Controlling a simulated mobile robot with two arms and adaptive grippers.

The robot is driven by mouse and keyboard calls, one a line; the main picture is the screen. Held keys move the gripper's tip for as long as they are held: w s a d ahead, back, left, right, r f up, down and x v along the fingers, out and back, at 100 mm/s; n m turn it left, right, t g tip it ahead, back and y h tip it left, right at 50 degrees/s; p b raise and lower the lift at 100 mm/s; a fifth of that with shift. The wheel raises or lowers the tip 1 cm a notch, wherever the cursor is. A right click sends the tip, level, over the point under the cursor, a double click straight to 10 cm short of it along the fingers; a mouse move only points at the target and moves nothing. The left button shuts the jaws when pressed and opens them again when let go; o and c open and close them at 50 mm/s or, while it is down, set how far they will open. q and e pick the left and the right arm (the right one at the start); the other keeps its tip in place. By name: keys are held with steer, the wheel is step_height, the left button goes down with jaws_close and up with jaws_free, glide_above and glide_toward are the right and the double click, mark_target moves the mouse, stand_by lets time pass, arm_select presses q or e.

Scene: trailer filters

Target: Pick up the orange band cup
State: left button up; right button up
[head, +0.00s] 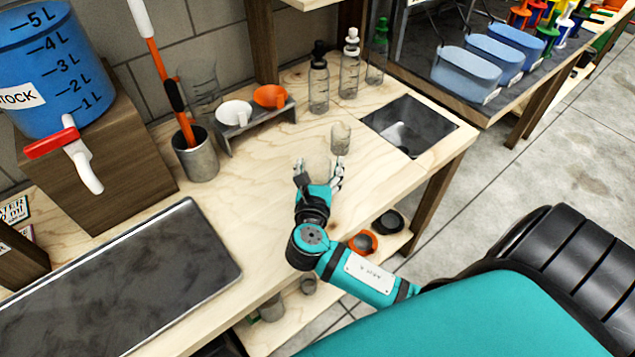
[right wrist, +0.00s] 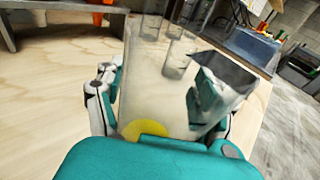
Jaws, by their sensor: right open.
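A clear, faint cup (head: 318,157) stands on the wooden bench, at the fingers of my right gripper (head: 319,174). In the right wrist view this clear cup (right wrist: 160,85) fills the space between the open fingers of my right gripper (right wrist: 155,98). A yellow patch (right wrist: 147,130) shows low on its near side; I cannot make out an orange band. A smaller clear cup (head: 340,138) stands just behind and to the right; it also shows in the right wrist view (right wrist: 178,62). I cannot tell whether the fingers touch the cup. My left gripper is not in view.
A rack holds a white funnel (head: 235,113) and an orange funnel (head: 270,96). Several clear bottles (head: 319,85) stand at the back. A metal pot (head: 196,160) holds tools. A blue tank (head: 45,75) stands left.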

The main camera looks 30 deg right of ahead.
jaws_close()
stand_by(0.4)
stand_by(0.7)
